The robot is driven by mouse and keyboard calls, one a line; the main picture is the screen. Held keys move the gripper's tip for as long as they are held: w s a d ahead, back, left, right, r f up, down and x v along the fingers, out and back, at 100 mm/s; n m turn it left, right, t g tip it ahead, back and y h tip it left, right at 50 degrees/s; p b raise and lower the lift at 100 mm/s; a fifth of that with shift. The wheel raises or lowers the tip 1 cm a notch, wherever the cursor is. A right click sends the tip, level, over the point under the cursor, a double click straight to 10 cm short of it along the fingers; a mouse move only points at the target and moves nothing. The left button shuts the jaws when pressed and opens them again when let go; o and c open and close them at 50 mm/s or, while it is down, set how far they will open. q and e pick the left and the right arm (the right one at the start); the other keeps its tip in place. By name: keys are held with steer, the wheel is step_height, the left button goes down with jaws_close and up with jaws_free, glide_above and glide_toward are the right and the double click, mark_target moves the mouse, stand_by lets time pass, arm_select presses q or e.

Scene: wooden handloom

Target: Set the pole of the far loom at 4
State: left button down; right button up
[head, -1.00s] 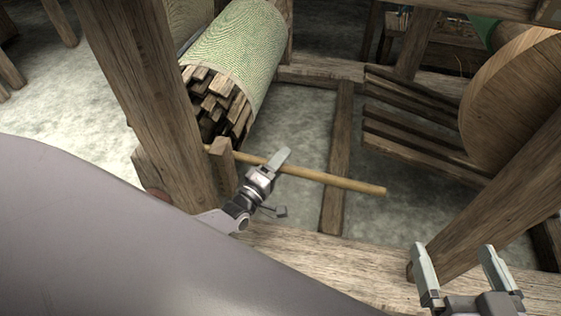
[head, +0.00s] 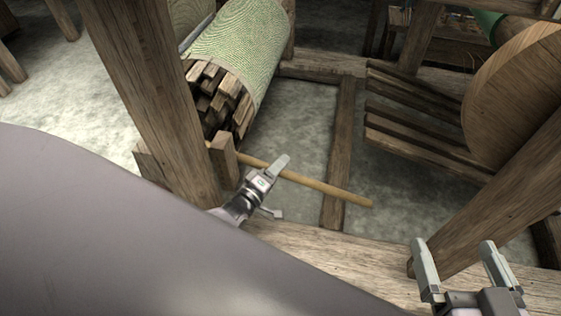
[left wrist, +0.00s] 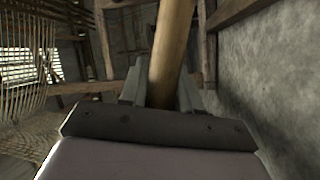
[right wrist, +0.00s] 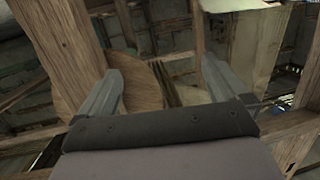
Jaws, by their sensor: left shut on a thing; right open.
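The pole (head: 325,188) is a thin, light wooden rod. In the head view it runs from beside a short wooden block (head: 223,158) at the loom post, slanting down to the right to a free end. My left gripper (head: 272,172) is shut on the pole close to that block. In the left wrist view the pole (left wrist: 170,50) stands between the two fingers. My right gripper (head: 458,262) is open and empty over the front beam at lower right. No number marks can be made out.
A thick loom post (head: 150,90) stands left of my left gripper. Behind it lies a roller (head: 240,45) wrapped in green cloth. Slats (head: 415,110) and a wooden disc (head: 515,95) are at right. A slanted beam (head: 500,205) rises beside my right gripper.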

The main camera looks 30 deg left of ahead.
arm_select(q)
steer(key=c, duration=0.9)
jaws_free()
steer(key=shift+s, duration=0.1)
steer(key=shift+s+r, duration=0.1)
steer(key=shift+s, duration=0.1)
steer(key=s, duration=0.2)
steer(key=s+p, duration=0.1)
steer(key=s, duration=0.1)
steer(key=s+a+p, duration=0.1)
steer(key=s, duration=0.1)
steer(key=shift+s+a+f, duration=0.1)
steer(key=shift+s+f, duration=0.2)
arm_select(e)
steer(key=shift+w+a+f+m+g, duration=0.2)
steer(key=shift+w+a+m+g, duration=0.15)
steer(key=shift+a+g, duration=0.3)
